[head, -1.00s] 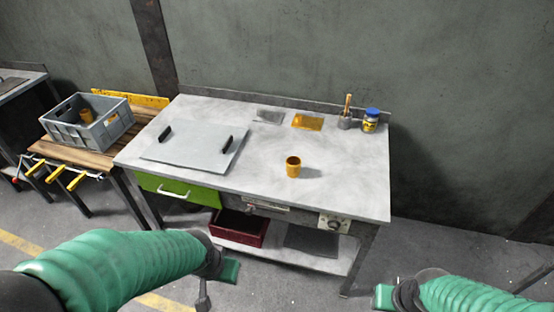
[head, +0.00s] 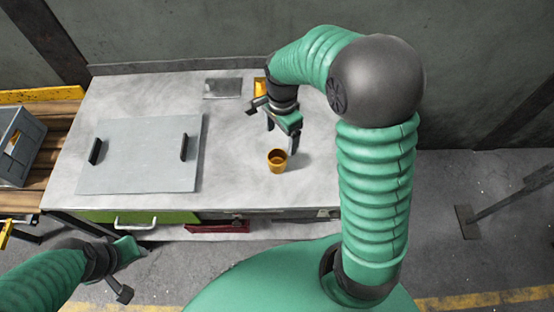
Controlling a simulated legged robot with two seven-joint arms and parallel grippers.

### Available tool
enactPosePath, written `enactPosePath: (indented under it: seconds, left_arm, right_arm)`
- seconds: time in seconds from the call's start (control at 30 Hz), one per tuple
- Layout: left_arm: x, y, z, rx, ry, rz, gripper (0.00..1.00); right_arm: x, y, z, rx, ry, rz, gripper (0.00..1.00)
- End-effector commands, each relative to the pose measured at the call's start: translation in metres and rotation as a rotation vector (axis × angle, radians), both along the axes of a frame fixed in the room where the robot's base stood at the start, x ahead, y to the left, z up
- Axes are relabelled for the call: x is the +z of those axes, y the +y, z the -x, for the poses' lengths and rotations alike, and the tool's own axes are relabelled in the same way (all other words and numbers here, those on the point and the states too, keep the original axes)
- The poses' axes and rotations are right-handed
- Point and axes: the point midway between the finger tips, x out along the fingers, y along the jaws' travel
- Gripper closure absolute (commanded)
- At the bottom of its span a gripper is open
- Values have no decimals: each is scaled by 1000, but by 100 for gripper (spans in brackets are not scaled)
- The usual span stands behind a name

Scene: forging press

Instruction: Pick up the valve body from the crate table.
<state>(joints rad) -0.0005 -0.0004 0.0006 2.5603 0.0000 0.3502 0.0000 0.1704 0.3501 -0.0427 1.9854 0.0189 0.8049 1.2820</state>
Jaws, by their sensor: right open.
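An orange, hollow, cup-like part (head: 277,161), which looks like a valve body, stands upright on the grey workbench. A similar orange piece (head: 12,143) shows partly inside the grey crate at the left edge. My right gripper (head: 281,136) is open and empty, its fingers pointing down just above and behind the part on the bench, apparently not touching it. My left gripper (head: 128,252) is low in front of the bench, away from both orange pieces. Its fingers are hidden.
The grey crate (head: 32,146) stands on a wooden table (head: 50,150) at left. A grey plate with two black handles (head: 140,165) covers the bench's left part. My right arm hides the bench's right end.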

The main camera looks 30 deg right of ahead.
Motion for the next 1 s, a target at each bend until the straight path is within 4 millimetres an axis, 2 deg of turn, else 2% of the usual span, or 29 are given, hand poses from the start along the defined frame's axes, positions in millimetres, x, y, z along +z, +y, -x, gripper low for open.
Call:
enactPosePath:
  seconds: [0.03,0.1,0.3,0.47,0.7,0.97,1.0]
  left_arm:
    - [-2,0,0,1,0,0,64]
    - [-3,0,0,1,0,0,64]
    - [-6,0,0,1,0,0,64]
    - [-5,0,0,1,0,0,64]
    - [-4,0,0,1,0,0,64]
    - [-4,0,0,1,0,0,64]
    - [-4,0,0,1,0,0,64]
  right_arm:
    - [-16,1,1,2,7,-1,18]
    - [-35,2,1,2,9,-1,18]
    - [-81,0,-1,5,5,-2,18]
    - [-96,0,-1,5,2,-3,18]
    - [-137,6,-2,5,3,-1,18]
    - [-142,6,-3,6,0,1,18]
    - [-142,6,-3,6,0,0,22]
